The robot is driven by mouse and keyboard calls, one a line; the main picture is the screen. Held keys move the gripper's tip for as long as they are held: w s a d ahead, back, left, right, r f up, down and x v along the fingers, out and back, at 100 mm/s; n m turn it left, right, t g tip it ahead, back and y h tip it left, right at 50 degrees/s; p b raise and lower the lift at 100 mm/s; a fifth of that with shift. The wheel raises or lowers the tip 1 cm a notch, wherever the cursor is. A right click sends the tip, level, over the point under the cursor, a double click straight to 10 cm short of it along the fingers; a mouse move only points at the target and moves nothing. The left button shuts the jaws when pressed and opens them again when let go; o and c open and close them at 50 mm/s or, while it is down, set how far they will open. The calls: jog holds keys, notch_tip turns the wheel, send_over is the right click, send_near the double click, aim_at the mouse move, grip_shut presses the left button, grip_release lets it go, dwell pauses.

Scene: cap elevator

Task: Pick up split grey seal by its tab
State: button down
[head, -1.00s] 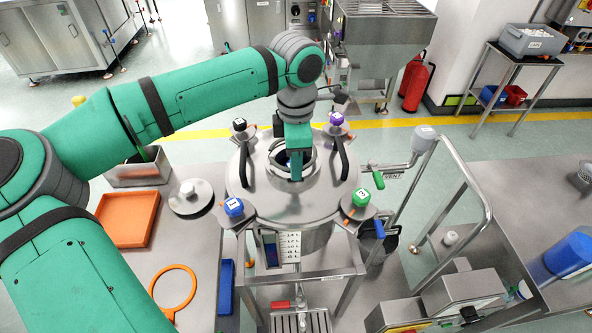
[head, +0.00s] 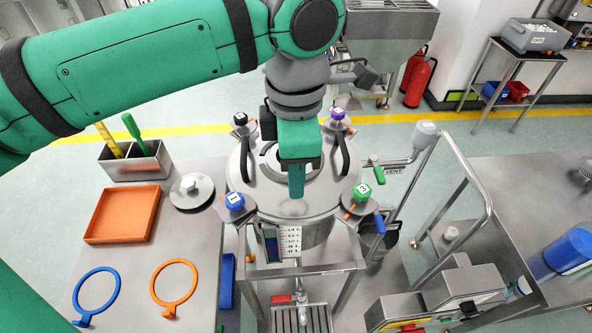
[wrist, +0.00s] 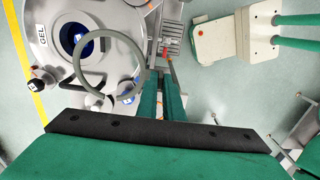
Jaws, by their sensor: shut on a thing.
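The grey seal (wrist: 141,55) shows in the wrist view as a thin grey ring beside my fingertips, over the steel vessel lid. My gripper (wrist: 163,72) is shut on it at the ring's right side; the fingers hide the tab. In the head view my gripper (head: 296,192) points down above the vessel (head: 243,183), and the seal is mostly hidden behind my gripper and wrist.
Knobs surround the lid: blue (head: 235,203), green (head: 361,194), purple (head: 337,115) and black (head: 240,120). Two upright handles flank the opening. On the left table are an orange tray (head: 88,236), a blue ring (head: 77,296) and an orange ring (head: 154,285). A steel rail (head: 480,185) stands right.

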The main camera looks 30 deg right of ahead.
jog(key=shift+r, duration=2.6)
